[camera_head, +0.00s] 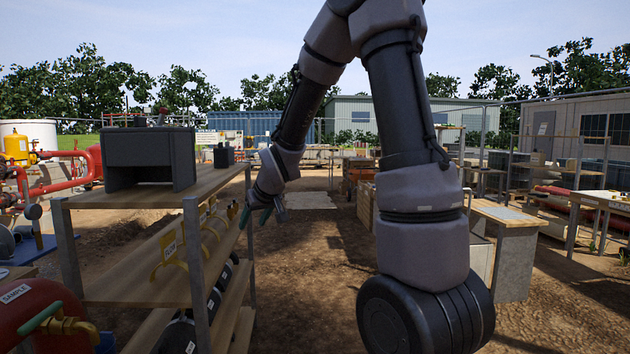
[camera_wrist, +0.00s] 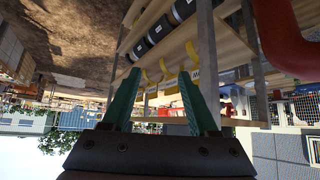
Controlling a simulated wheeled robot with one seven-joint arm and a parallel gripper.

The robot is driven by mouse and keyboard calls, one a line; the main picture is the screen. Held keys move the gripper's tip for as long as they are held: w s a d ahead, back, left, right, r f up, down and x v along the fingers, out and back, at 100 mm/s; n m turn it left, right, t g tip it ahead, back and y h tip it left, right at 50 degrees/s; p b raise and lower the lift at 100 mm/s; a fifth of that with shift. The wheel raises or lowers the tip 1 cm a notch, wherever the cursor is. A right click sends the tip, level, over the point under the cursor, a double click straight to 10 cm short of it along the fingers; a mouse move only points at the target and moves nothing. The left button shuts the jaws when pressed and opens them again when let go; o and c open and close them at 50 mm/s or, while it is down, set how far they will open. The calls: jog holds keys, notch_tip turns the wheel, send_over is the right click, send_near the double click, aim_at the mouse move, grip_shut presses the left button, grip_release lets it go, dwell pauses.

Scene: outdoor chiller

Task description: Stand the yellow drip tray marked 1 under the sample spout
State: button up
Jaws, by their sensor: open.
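The sample spout (camera_head: 68,326) is a brass tap with a green lever on a red vessel (camera_head: 30,305) labelled SAMPLE, at the lower left of the head view. Several yellow curved pieces (camera_head: 170,248) stand on the middle shelf of a wooden rack, the front one with a pale lettered tag. I cannot make out a drip tray marked 1 among them. My gripper (camera_head: 257,214) is open and empty by the rack's right end. In the wrist view its teal fingers (camera_wrist: 159,75) are apart, with yellow pieces (camera_wrist: 168,72) beyond them.
The rack (camera_head: 190,191) has grey posts and carries a dark grey open-fronted box (camera_head: 150,158) on top. Dark cylinders (camera_head: 215,303) lie on the lower shelf. A bench (camera_head: 510,219) stands at the right. Bare dirt ground lies open between rack and bench.

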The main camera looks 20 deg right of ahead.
jog(key=s+d+r+m, duration=0.2)
jog(key=s+d+r, duration=0.1)
jog(key=s+r, duration=0.35)
jog(key=s+d+r+m, duration=0.2)
jog(key=s+d+r, duration=0.1)
jog(key=s+r, duration=0.3)
jog(key=s+r+m+g, duration=0.1)
jog(key=s+r+m, duration=0.1)
jog(key=s, duration=1.2)
jog(key=shift+s+d+r, duration=0.15)
jog(key=shift+s+r, duration=0.05)
jog(key=shift+s, duration=0.2)
